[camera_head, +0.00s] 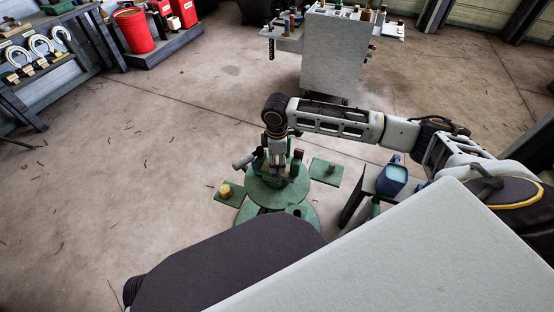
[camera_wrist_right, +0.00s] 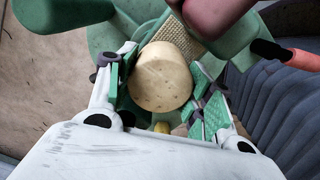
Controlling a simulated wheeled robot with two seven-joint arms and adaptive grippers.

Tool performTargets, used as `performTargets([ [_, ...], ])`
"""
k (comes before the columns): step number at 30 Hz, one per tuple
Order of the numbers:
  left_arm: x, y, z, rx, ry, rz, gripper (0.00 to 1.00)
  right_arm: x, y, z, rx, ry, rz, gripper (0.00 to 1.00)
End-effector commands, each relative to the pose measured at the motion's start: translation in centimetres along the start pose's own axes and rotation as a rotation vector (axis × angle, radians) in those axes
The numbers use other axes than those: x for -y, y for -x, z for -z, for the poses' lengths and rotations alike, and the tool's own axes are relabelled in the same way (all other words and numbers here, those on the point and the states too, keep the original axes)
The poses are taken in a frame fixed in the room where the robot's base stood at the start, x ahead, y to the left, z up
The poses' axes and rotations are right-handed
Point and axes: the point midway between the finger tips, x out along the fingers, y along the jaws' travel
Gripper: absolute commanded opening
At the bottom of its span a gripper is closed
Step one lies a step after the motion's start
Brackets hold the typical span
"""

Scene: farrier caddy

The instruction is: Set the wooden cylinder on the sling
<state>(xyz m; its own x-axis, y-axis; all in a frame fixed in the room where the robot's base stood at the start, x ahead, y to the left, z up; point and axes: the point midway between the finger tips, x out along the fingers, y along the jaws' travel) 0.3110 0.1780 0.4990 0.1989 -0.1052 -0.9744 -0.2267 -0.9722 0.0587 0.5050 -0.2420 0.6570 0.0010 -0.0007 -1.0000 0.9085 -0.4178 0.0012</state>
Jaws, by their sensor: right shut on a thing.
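My right gripper (camera_head: 277,168) is over the green stand (camera_head: 262,191) in the head view. In the right wrist view my right gripper (camera_wrist_right: 161,88) is shut on the pale wooden cylinder (camera_wrist_right: 162,77), with a green-padded finger on each side. A tan woven patch (camera_wrist_right: 180,38), which looks like the sling, shows just beyond the cylinder. The cylinder partly covers it, and I cannot tell whether they touch. In the head view the gripper and stand parts hide most of this. My left gripper is not in view.
Green plates with a small yellow piece (camera_head: 224,190) stick out from the stand. A dark red part (camera_wrist_right: 217,22) and a green part (camera_wrist_right: 62,12) rise near the gripper. A small table with a blue container (camera_head: 392,179) stands to the right. Open floor lies left.

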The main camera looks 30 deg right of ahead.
Motion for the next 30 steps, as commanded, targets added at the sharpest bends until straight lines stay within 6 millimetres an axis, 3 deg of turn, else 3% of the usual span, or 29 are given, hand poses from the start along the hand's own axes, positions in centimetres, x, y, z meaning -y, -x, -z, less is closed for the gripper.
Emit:
performTargets([
  [10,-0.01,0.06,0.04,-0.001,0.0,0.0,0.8,0.0,-0.33,0.0,0.0,0.0,0.0,0.0],
  [11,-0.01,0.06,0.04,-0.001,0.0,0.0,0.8,0.0,-0.33,0.0,0.0,0.0,0.0,0.54],
  [16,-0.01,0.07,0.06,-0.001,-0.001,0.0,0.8,0.0,-0.32,0.0,0.0,0.0,0.0,0.76],
  [30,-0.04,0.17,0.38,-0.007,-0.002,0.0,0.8,0.01,-0.31,0.0,0.0,0.0,0.0,0.77],
])
